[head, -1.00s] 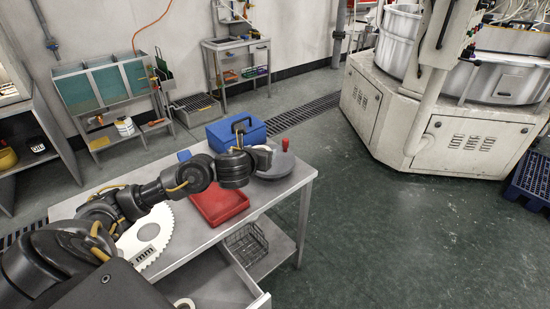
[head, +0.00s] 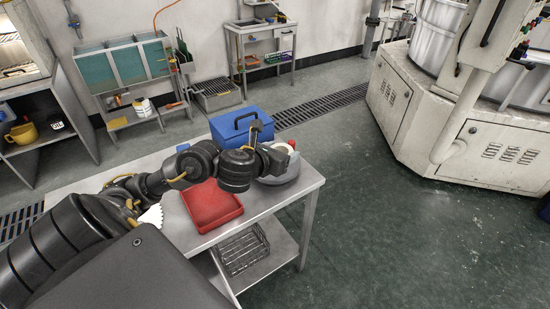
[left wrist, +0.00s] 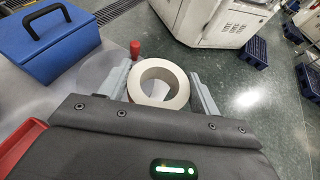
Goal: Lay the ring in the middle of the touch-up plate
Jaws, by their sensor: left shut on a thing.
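The white ring (left wrist: 143,93) is between the two fingers of my left gripper (left wrist: 159,88) in the left wrist view, and the gripper is shut on it. In the head view my left gripper (head: 276,158) is over the grey round touch-up plate (head: 287,176) at the table's far right corner, hiding part of it. A little of the white ring shows there (head: 283,149). The plate also shows behind the left finger in the left wrist view (left wrist: 98,75). How high the ring is above the plate I cannot tell. My right gripper is not in view.
A red knob (left wrist: 135,48) stands at the plate's far side. A blue case (head: 236,127) and a red tray (head: 211,206) lie left of the plate on the table (head: 262,203). A wire basket (head: 241,250) sits on the lower shelf. A white toothed disc (head: 152,216) is mostly hidden by my arm.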

